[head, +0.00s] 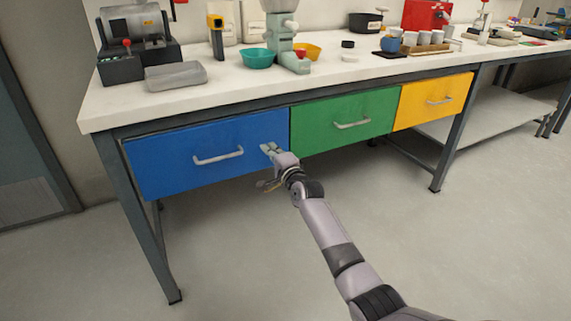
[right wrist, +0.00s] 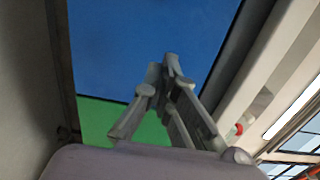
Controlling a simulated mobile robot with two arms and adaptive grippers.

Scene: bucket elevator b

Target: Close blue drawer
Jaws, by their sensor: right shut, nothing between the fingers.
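The blue drawer (head: 180,165) is the left one of the drawers under the workbench, with a pale bar handle (head: 218,156). Its front looks about level with the green drawer beside it; I cannot tell if a small gap remains. My right gripper (head: 267,149) is shut and empty in front of the blue front's right part, right of the handle. In the right wrist view the closed fingertips (right wrist: 171,62) point at the blue face (right wrist: 140,40); whether they touch it is unclear. My left gripper is not in view.
The green drawer (head: 345,122) and the yellow drawer (head: 435,101) sit to the right and look closed. The workbench top (head: 225,88) holds a grey tray (head: 175,76), a teal bowl (head: 257,58) and other items. Bench legs (head: 140,220) stand at the left; the floor in front is clear.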

